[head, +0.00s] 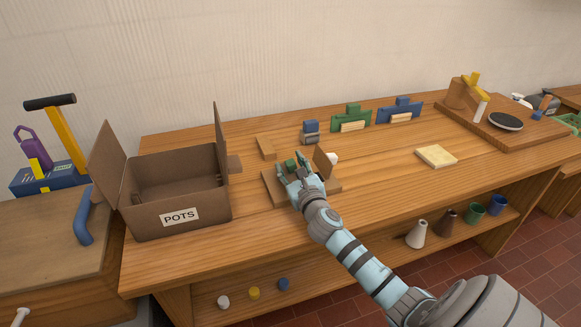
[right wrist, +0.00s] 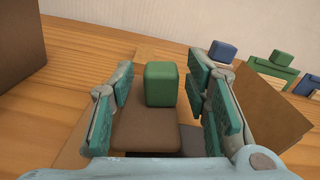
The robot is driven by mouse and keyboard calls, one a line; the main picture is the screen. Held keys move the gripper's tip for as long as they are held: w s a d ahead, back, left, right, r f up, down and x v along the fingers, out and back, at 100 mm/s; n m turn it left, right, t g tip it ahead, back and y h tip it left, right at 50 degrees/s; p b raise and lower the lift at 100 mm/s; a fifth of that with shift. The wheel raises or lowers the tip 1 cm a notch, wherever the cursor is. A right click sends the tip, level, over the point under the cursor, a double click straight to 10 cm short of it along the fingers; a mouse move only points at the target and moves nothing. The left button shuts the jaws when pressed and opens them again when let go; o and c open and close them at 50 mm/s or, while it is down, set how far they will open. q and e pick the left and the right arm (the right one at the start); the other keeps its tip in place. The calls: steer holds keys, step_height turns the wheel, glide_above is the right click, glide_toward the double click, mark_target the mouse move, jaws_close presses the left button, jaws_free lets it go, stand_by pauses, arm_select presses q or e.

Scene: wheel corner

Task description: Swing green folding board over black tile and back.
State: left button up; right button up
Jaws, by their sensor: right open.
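My right gripper (head: 291,168) is open above a small wooden base (head: 275,193) on the bench. In the right wrist view its two teal fingers (right wrist: 161,88) stand on either side of a green block (right wrist: 161,84), with gaps. The green block sits at the far end of a brown board (right wrist: 147,130), which reaches back between the fingers; it also shows in the head view (head: 290,164). A dark patch (right wrist: 191,138), perhaps the black tile, shows beside the brown board, partly hidden by the right finger. My left gripper is not in view.
A tilted brown panel (right wrist: 262,108) stands close to the right finger. An open POTS box (head: 180,190) is to the left. A blue-topped block (head: 310,131), green and blue holders (head: 350,118) stand behind.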

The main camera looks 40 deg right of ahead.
steer(key=shift+w+d+r, duration=0.1)
steer(key=shift+w, duration=0.1)
steer(key=shift+c, duration=0.5)
jaws_close()
steer(key=shift+s+d+f+m, duration=0.1)
steer(key=shift+d+f+m, duration=0.1)
steer(key=shift+m, duration=0.35)
steer(key=shift+s+d+f+m, duration=0.1)
steer(key=shift+d+f+m, duration=0.1)
steer(key=shift+m, duration=0.35)
steer(key=shift+o, duration=0.5)
jaws_free()
steer(key=shift+a, duration=0.1)
